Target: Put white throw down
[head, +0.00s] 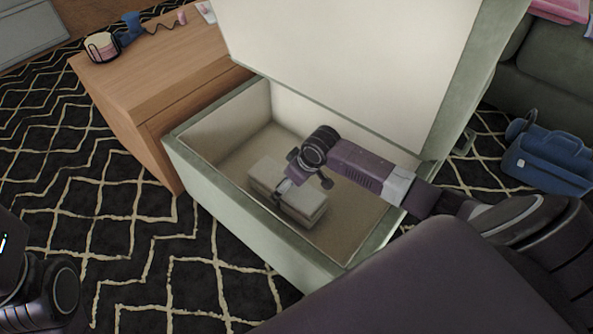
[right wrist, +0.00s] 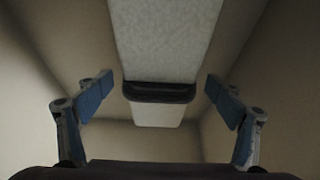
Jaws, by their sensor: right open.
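The white throw (head: 314,210) is a folded, pale block with a dark band around it. It lies on the floor of an open green storage ottoman (head: 232,210). My right gripper (head: 287,184) reaches down into the ottoman and is over the throw, hiding part of its top. In the right wrist view the throw (right wrist: 165,40) runs between the two spread fingers of my right gripper (right wrist: 158,88). A gap shows on each side, so the gripper is open and not holding it. My left gripper is out of view; only part of my left arm shows.
The ottoman's raised lid (head: 345,55) stands behind my right arm. A wooden table (head: 150,75) with small items is close on the left. A blue bag (head: 548,160) lies on the right by a green sofa (head: 555,75). The patterned rug (head: 150,255) is clear at front left.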

